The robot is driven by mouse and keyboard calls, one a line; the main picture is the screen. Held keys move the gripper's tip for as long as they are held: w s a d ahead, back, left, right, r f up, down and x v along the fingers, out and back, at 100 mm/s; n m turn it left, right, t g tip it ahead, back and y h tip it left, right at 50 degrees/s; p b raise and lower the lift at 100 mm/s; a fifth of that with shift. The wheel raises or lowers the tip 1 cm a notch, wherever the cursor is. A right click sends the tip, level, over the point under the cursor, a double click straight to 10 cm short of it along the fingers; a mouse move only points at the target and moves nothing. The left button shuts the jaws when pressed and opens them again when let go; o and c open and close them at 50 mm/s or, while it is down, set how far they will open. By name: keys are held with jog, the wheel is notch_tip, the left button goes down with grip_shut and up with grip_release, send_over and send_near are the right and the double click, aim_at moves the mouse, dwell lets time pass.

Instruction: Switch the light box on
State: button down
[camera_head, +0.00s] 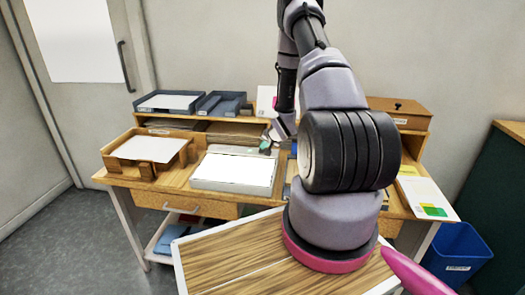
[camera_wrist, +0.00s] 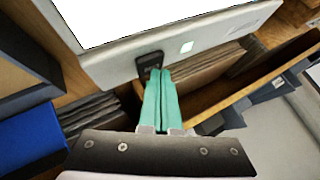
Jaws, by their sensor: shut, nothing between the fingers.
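The light box (camera_head: 235,172) is a flat grey box with a bright white panel, lying on the desk in the middle. In the wrist view its white panel (camera_wrist: 140,15) and grey frame (camera_wrist: 110,65) fill the top. My gripper (camera_wrist: 158,75) has teal fingers shut together, empty, with the tips at the switch. I cannot tell whether they touch it. My gripper also shows in the head view (camera_head: 265,147) at the box's back right corner.
A wooden tray with paper (camera_head: 148,150) stands left of the box. A shelf behind holds dark trays (camera_head: 170,103) and a wooden box (camera_head: 400,110). A wooden-topped surface (camera_head: 235,265) is in front. A blue bin (camera_head: 460,250) stands at right.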

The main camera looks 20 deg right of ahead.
jog(key=shift+r, duration=0.6)
jog(key=shift+r, duration=3)
notch_tip(320, 180, up, 14)
jog(key=h, duration=0.1)
send_over(263, 151)
jog(key=s+a, duration=0.2)
jog(key=s+a+r+n+g, duration=0.1)
jog(key=s+a+r, duration=0.1)
jog(key=s+r, duration=0.35)
jog(key=s+a+r+n, duration=0.1)
jog(key=s+a+r, duration=0.15)
jog(key=r, duration=0.55)
jog(key=s+a+r+n+y, duration=0.1)
jog(key=s+a+r, duration=0.3)
jog(key=s, duration=0.4)
jog(key=s+a+r, duration=0.3)
jog(key=s+r, duration=0.1)
jog(key=s, duration=0.5)
jog(key=s+a+r+n+g+y, duration=0.1)
jog(key=s+a+r, duration=0.3)
jog(key=s, duration=0.5)
jog(key=shift+a+n+y, duration=0.3)
